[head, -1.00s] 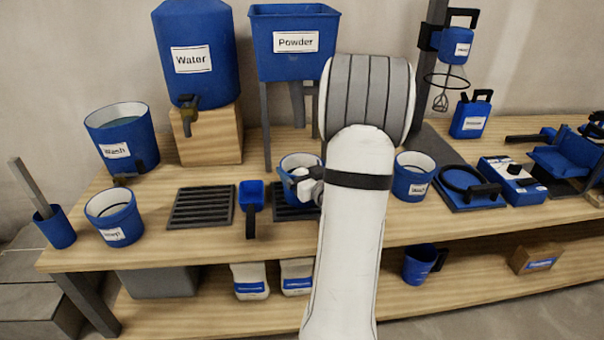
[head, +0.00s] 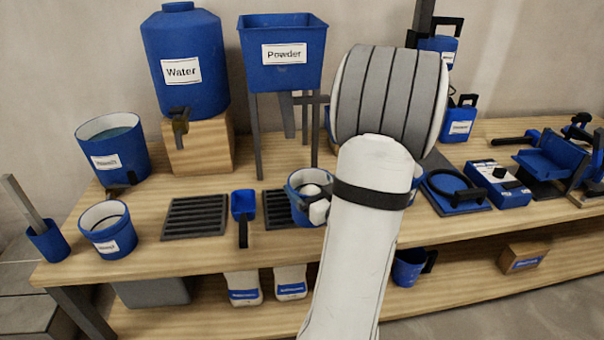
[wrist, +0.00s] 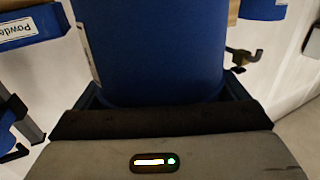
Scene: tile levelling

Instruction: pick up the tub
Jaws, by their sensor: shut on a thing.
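A blue tub (head: 302,212) with a pale inside is in the middle of the head view, over the right-hand dark grate. My gripper (head: 318,208) is at its right side, mostly hidden behind my arm. In the wrist view the tub's blue wall (wrist: 150,50) fills the middle, with the edge of a white label at its left. My gripper (wrist: 162,95) is shut on the tub, with a jaw on either side of it. The tub looks upright. I cannot tell how far its base is from the grate.
A blue scoop (head: 243,210) lies just left of the tub, beside another grate (head: 196,217). The powder hopper (head: 280,70) and water tank (head: 185,65) stand behind. A labelled bucket (head: 108,230) is at left. My arm hides much of another container right of it.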

